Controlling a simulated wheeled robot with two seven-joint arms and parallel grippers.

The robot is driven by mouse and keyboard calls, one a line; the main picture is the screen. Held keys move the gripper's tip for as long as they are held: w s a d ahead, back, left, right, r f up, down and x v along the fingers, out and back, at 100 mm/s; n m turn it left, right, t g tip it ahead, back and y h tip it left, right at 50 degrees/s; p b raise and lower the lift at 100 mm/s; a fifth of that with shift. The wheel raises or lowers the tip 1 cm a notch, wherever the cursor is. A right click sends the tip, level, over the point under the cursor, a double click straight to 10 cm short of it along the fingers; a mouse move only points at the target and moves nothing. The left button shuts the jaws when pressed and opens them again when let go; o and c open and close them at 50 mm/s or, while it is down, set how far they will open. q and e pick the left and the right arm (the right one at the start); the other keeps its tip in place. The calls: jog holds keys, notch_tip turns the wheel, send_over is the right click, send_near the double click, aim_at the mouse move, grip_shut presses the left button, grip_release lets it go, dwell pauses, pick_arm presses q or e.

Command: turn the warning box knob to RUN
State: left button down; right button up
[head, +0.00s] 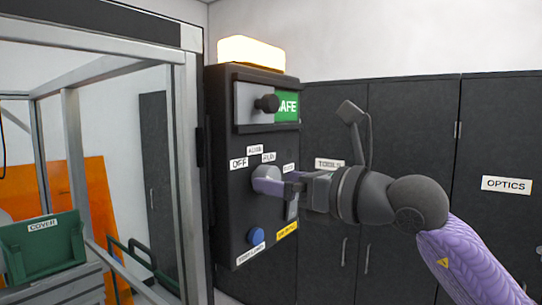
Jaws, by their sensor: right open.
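The warning box (226,218) is a tall dark box with an amber-white lamp (250,53) on top. Its front carries small labels, among them OFF (239,163), ALIGN (255,150) and RUN (269,157). My right gripper (279,189) comes in from the right and is open at the box front, just below these labels. A pale lavender piece shows at its tips, where the knob would sit. I cannot tell whether it is the knob or a fingertip, so the knob's setting and any contact are unclear. My left gripper is out of view.
Above the labels is a slider with a black knob (267,103) beside a green SAFE sign (287,107). A blue button (256,235) sits below. A metal-framed enclosure (188,150) stands left, with a green COVER bin (42,245). Dark cabinets (415,130) stand behind.

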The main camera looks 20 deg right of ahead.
jog(key=shift+w+a+r, duration=0.2)
jog(key=shift+w+a, duration=0.35)
jog(key=shift+a, duration=0.15)
jog(key=shift+w+a+f+p, duration=0.1)
jog(key=shift+w+a+p, duration=0.15)
jog(key=shift+p, duration=0.1)
jog(key=shift+d, duration=0.15)
jog(key=shift+w+d+f, duration=0.1)
jog(key=shift+f, duration=0.05)
jog(key=c, duration=1.3)
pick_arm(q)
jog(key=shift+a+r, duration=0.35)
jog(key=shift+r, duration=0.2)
